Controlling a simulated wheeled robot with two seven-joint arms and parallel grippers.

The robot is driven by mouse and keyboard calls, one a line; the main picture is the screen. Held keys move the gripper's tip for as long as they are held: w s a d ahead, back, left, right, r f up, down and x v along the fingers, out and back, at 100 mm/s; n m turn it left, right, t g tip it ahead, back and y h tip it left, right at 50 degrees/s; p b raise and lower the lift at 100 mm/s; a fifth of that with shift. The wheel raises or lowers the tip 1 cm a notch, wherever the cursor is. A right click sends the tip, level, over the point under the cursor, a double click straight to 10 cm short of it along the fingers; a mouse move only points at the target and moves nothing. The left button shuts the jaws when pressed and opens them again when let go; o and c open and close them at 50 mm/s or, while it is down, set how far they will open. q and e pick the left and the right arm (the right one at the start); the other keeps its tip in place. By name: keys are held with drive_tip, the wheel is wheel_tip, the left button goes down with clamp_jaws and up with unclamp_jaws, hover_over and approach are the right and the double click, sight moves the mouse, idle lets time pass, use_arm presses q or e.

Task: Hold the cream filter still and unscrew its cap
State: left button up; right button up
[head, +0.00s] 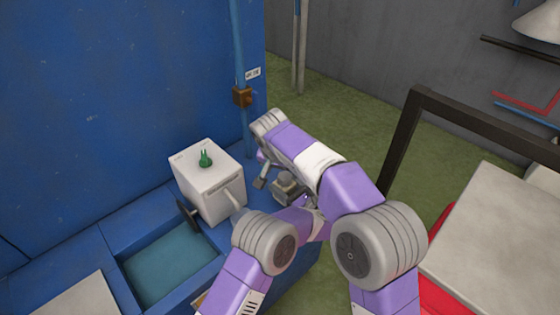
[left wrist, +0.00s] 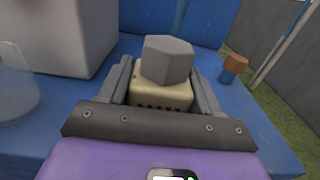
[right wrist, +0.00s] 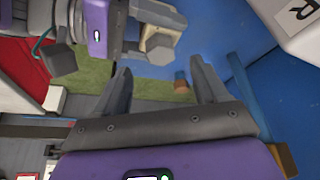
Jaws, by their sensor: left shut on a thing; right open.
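The cream filter (left wrist: 160,98) stands upright on the blue ledge, with a grey six-sided cap (left wrist: 167,60) on top. My left gripper (left wrist: 162,88) is shut on the cream body, one finger on each side, below the cap. The filter and cap are small in the head view, partly hidden by my arms. In the right wrist view the cap (right wrist: 162,48) and part of the cream body (right wrist: 152,30) show beyond my right gripper's fingers. My right gripper (right wrist: 165,80) is open and empty, apart from the cap.
A white box (head: 212,185) with a green item (head: 205,158) on top stands left of the filter. A teal basin (head: 170,265) is sunk in the blue counter. A blue pipe (head: 238,50) with a brown fitting (head: 242,97) rises behind. A dark frame (head: 480,122) stands right.

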sight(285, 177)
drive_tip(key=x, duration=0.5)
drive_tip(key=shift+w+f, duration=0.15)
drive_tip(key=shift+f, duration=0.15)
drive_tip(key=shift+c, duration=0.3)
drive_tip(key=c, duration=1.1)
drive_tip(key=n, duration=0.1)
drive_tip(key=n+y, duration=0.1)
drive_tip(key=n, duration=0.1)
drive_tip(key=shift+d, duration=0.25)
drive_tip(key=n+y, duration=0.1)
drive_tip(key=n, duration=0.2)
